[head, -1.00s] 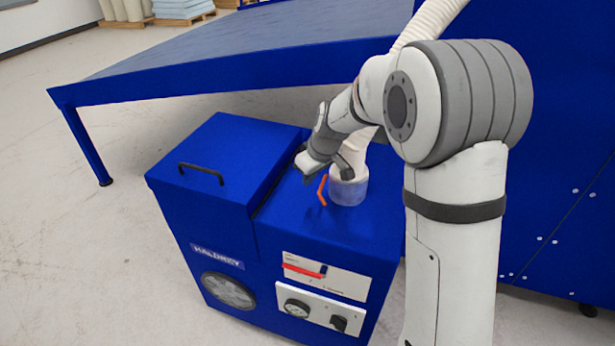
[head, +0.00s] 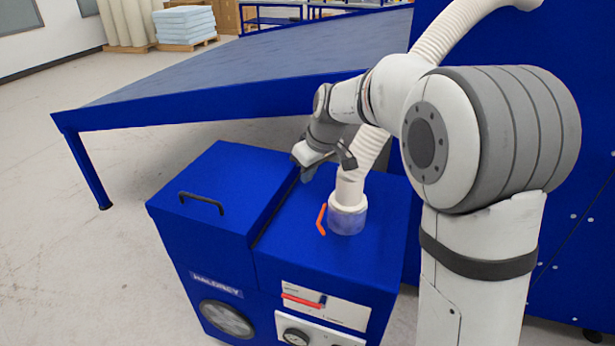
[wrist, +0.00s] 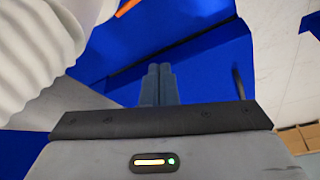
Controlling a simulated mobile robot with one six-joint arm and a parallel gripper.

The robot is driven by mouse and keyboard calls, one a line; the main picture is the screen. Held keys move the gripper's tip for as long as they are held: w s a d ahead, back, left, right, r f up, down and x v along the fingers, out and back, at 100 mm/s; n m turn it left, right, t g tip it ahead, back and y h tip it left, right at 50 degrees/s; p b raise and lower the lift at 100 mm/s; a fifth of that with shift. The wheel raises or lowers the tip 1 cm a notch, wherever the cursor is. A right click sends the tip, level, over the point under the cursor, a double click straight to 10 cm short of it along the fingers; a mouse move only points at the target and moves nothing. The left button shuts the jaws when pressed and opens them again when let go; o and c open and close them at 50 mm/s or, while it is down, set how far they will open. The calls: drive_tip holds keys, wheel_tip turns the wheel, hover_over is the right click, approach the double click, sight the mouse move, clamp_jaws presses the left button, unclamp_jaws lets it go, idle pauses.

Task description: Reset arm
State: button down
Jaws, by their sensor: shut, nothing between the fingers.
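My gripper (head: 308,172) is in the head view, above the back of the blue machine (head: 330,255), left of the white hose. In the wrist view its two grey fingers (wrist: 158,84) lie side by side, shut, with nothing between them. The blue machine's top also shows in the wrist view (wrist: 205,55) beyond the fingers. An orange lever (head: 321,219) stands on the machine's top beside the clear collar (head: 347,219) at the hose's lower end. The gripper is apart from the lever.
The ribbed white hose (head: 448,32) rises behind my arm and shows close on the left in the wrist view (wrist: 35,45). A large blue sloped table (head: 240,75) stands behind the machine. A black handle (head: 201,201) is on the machine's left lid. Open floor (head: 60,270) lies left.

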drive_tip(key=s+d+r+m+h+p, duration=0.1)
drive_tip(key=s+d+m, duration=0.2)
drive_tip(key=s, duration=0.6)
drive_tip(key=s+d+r+m+h+p, duration=0.1)
drive_tip(key=s+d+m+p, duration=0.1)
drive_tip(key=s+d, duration=0.6)
drive_tip(key=s+d+r+m+p, duration=0.2)
drive_tip(key=s+d+m, duration=0.2)
drive_tip(key=s, duration=0.7)
drive_tip(key=shift+s+d+h, duration=0.4)
drive_tip(key=shift+d, duration=0.35)
drive_tip(key=c, duration=2.2)
unclamp_jaws()
